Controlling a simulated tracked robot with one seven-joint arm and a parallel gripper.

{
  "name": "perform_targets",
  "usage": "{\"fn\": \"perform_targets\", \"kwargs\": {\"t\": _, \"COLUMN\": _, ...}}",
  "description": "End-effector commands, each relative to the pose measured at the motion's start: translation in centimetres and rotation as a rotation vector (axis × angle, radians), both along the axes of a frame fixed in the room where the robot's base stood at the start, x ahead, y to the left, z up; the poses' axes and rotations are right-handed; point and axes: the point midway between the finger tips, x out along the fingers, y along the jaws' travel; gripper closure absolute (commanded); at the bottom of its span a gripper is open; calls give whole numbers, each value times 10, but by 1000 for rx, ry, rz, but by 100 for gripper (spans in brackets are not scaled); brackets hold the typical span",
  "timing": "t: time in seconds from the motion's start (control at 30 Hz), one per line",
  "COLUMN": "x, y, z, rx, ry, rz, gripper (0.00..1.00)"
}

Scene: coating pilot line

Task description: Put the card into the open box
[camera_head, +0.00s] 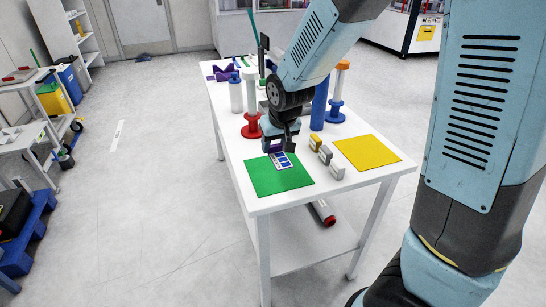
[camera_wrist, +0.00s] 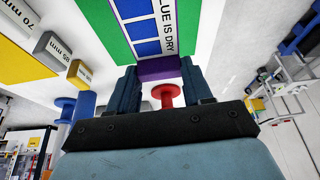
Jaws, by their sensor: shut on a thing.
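The card (camera_head: 283,161) has blue squares and a white strip; in the wrist view the card (camera_wrist: 146,28) reads "…LUE IS DRY" and has a purple end block. My gripper (camera_head: 279,146) is shut on that purple block, which sits between both fingers (camera_wrist: 160,78) in the wrist view. The card extends out from the fingers over the green mat (camera_head: 270,183). I cannot tell whether it touches the mat. No thing in view is clearly the open box; a purple piece (camera_head: 223,73) at the table's far left is too small to make out.
The white table (camera_head: 345,187) also bears a yellow mat (camera_head: 366,153), several small labelled blocks (camera_head: 325,154), a red spool (camera_head: 251,125), a blue spool (camera_head: 335,111) and upright rolls (camera_head: 235,92). The blocks stand close on the card's right.

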Motion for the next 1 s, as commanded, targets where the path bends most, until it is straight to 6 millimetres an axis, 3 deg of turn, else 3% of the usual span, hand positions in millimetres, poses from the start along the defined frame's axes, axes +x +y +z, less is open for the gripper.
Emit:
{"fn": "perform_targets", "kwargs": {"t": 0.1, "x": 20, "y": -1, "z": -11, "rx": -1, "ry": 1, "rz": -4, "gripper": 79}}
{"fn": "perform_targets", "kwargs": {"t": 0.5, "x": 56, "y": 0, "z": -55, "rx": 0, "ry": 0, "rz": -3, "gripper": 79}}
{"fn": "perform_targets", "kwargs": {"t": 0.77, "x": 64, "y": 0, "z": -64, "rx": 0, "ry": 0, "rz": -3, "gripper": 79}}
{"fn": "perform_targets", "kwargs": {"t": 1.0, "x": 66, "y": 0, "z": -93, "rx": -1, "ry": 2, "rz": -2, "gripper": 79}}
